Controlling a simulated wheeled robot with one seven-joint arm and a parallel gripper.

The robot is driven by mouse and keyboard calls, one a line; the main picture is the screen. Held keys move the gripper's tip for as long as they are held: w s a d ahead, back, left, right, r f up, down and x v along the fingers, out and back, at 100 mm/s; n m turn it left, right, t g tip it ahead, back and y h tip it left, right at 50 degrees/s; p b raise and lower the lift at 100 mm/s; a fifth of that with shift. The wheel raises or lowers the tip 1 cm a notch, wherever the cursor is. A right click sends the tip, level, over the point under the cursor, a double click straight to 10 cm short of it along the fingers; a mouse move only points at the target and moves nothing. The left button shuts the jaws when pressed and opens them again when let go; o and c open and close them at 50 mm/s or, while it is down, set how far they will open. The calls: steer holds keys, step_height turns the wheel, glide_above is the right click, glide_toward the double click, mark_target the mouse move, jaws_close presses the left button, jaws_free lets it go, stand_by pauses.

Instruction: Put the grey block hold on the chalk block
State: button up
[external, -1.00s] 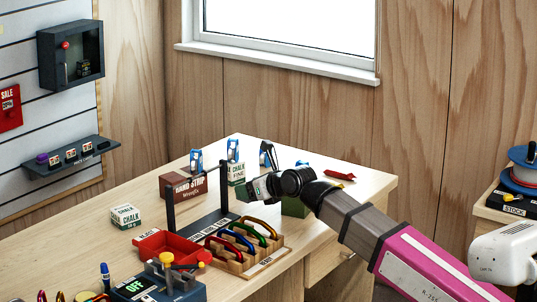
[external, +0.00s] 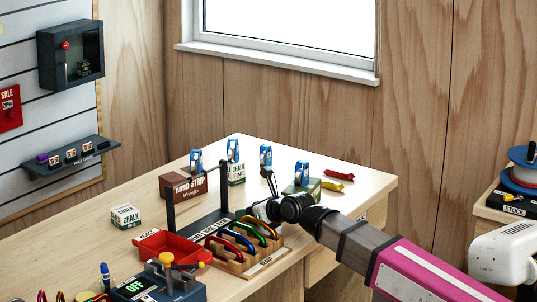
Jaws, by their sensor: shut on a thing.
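My gripper (external: 252,210) is low over the table, behind the row of carabiners. It is shut on a small greyish thing, most likely the grey block hold, which is largely hidden by the jaws. A white and green chalk block (external: 125,217) sits on the table at the left, well apart from my gripper. Another white and green box marked chalk (external: 237,174) stands farther back, beyond my gripper.
A dark upright frame (external: 170,215) stands left of my gripper. A wooden rack (external: 235,266) with several coloured carabiners and a red tray (external: 170,246) are in front. A brown box (external: 184,186) and a green box (external: 310,187) stand behind. Table between chalk block and frame is clear.

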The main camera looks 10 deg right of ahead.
steer(key=o, duration=0.9)
steer(key=shift+f, duration=0.1)
steer(key=shift+o, duration=0.6)
steer(key=v, duration=1.1)
steer(key=shift+w, duration=0.15)
